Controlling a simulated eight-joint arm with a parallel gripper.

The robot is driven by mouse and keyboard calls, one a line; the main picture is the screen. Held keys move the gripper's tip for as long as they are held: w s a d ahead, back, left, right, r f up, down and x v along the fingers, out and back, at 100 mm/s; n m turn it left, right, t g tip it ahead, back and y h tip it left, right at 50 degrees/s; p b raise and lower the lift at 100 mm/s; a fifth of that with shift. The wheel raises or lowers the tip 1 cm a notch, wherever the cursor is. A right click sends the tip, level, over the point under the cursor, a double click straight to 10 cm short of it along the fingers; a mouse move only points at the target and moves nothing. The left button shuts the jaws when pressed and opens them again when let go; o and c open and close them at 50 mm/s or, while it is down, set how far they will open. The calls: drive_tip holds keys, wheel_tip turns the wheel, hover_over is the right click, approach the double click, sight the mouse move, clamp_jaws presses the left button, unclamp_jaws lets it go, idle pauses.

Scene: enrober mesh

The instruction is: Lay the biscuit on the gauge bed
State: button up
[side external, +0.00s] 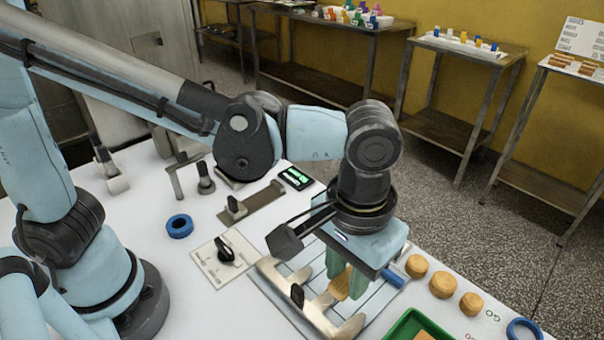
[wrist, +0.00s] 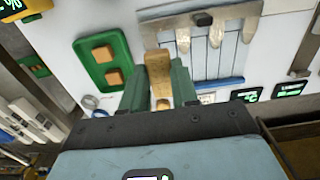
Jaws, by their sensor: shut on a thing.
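My gripper (side external: 345,280) points down over the slatted pale bed (side external: 376,300), which I take to be the gauge bed. Its green fingers are shut on a tan biscuit (side external: 339,288). In the wrist view the biscuit (wrist: 158,68) shows between the two fingers (wrist: 159,80), its long side running away from the camera. The slatted bed (wrist: 228,64) lies just to the right of the biscuit there. The fingers hide part of the biscuit and bed, and I cannot tell whether the biscuit touches the slats.
A pale pronged piece (side external: 322,318) with a black knob lies across the bed's near side. Three round tan pieces (side external: 443,285) stand to the right. A green tray (wrist: 88,68) holds brown squares. A knob panel (side external: 222,262) and blue ring (side external: 180,226) are left.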

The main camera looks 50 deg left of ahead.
drive_tip(key=w+a, duration=0.4)
drive_tip(key=a, duration=0.6)
hover_over(257, 200)
wheel_tip(257, 200, down, 7)
drive_tip(key=shift+d+r, duration=0.1)
drive_tip(key=shift+f, duration=2.05)
drive_tip(key=shift+f, duration=0.1)
drive_tip(key=o, duration=0.8)
